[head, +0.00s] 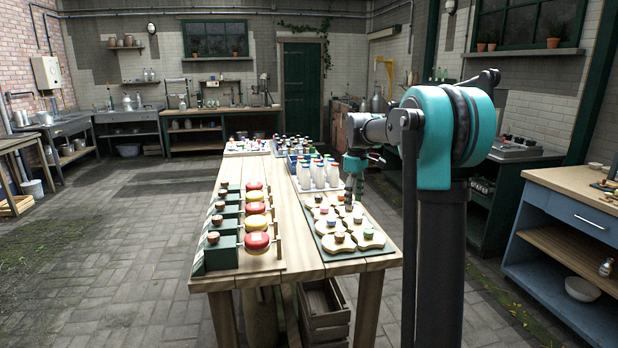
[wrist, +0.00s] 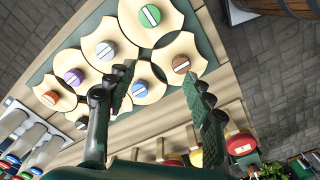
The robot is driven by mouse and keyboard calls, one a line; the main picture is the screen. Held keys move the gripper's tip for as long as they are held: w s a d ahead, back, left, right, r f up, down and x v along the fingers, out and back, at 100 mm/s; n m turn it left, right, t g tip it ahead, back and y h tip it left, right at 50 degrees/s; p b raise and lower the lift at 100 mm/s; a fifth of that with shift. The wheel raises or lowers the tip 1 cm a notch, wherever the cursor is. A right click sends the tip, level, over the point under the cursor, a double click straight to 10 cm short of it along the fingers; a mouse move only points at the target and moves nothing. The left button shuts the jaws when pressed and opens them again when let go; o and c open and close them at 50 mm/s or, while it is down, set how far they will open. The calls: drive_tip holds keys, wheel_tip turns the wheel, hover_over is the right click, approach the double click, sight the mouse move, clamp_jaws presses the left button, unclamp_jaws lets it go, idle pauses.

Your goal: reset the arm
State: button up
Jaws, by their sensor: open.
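My gripper (head: 354,188) hangs over the right side of the wooden table, pointing down above a board of pale wooden pieces. In the wrist view, its two dark fingers (wrist: 158,80) are spread apart with nothing between them. Below them lie scalloped pale pieces (wrist: 180,58) with coloured round knobs in green, blue, orange, purple and brown. My arm reaches in from the right in the head view, bent at a large teal joint. The exact height of the fingertips above the pieces is hard to tell.
A rack of red and yellow discs (head: 256,222) lies on the table's left side. A crate (head: 324,312) is under the table. A blue cabinet (head: 568,238) stands at right. The left floor is open.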

drive_tip(key=s+d+f+m+t, duration=0.1)
drive_tip(key=s+f+m, duration=0.2)
drive_tip(key=s+f, duration=0.3)
drive_tip(key=s+d+f+m+t, duration=0.1)
drive_tip(key=s+f+m, duration=0.3)
drive_tip(key=s, duration=1.3)
drive_tip(key=s+d+f+m+t, duration=0.2)
drive_tip(key=s+f+m, duration=0.2)
drive_tip(key=s+f, duration=0.6)
drive_tip(key=shift+s+f, duration=0.15)
drive_tip(key=shift+s, duration=0.85)
drive_tip(key=shift+w, duration=0.1)
